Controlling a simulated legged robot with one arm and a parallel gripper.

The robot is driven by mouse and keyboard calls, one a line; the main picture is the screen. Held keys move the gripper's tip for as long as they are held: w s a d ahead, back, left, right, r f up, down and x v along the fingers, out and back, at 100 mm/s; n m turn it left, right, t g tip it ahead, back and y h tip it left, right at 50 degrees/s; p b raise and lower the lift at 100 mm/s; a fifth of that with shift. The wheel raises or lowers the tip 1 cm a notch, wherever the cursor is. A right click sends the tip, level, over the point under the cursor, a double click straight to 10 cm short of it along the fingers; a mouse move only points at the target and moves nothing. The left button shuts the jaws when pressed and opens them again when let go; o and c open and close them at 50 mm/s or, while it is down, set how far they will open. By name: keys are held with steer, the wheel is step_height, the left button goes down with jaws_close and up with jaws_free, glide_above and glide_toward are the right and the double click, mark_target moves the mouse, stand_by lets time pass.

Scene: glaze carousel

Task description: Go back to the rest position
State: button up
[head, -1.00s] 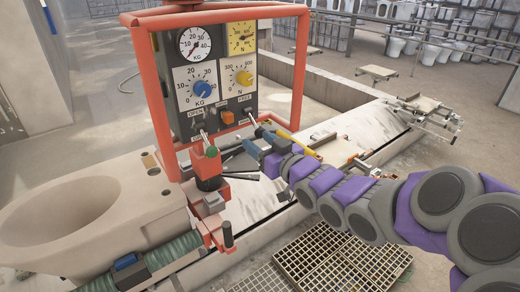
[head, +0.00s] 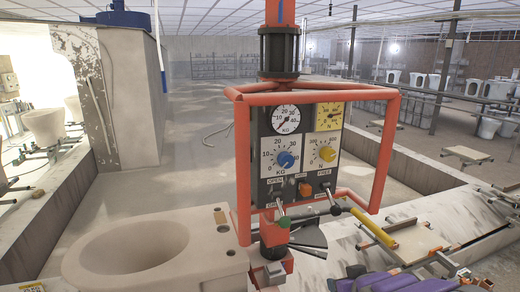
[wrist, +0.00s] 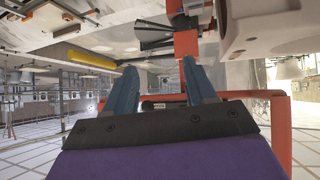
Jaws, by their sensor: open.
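My gripper (wrist: 158,92) shows in the wrist view with its two blue fingers spread apart and nothing between them. In the head view only a purple and grey part of my arm shows at the bottom right edge; the fingers are not clearly seen there. The control panel (head: 262,165) with dials, a blue knob (head: 286,159) and a yellow knob (head: 327,154) hangs inside an orange-red frame (head: 384,150). The wrist view appears upside down, with the frame (wrist: 278,130) beyond the fingers.
A large beige ceramic bowl (head: 85,273) stands at the lower left, close to the panel. A yellow handle (head: 372,227) sticks out to the right of the panel. A bench with wooden boards (head: 415,243) runs along the right. The floor (head: 205,130) behind is open.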

steer(key=s+f+g, duration=0.2)
steer(key=s+g, duration=0.1)
steer(key=s, duration=0.4)
steer(key=s+a+f+m+g+h, duration=0.1)
steer(key=s+f+g, duration=0.1)
steer(key=s, duration=0.6)
steer(key=shift+a+g+h, duration=0.15)
steer(key=shift+g+h, duration=0.15)
steer(key=shift+g, duration=0.5)
steer(key=s+a+g, duration=0.1)
steer(key=s, duration=0.3)
steer(key=s+a+g, duration=0.2)
steer(key=s, duration=0.3)
steer(key=s+a+m+g+y, duration=0.1)
steer(key=s+g, duration=0.1)
steer(key=s, duration=0.3)
steer(key=shift+a+r, duration=0.2)
steer(key=shift+a, duration=0.2)
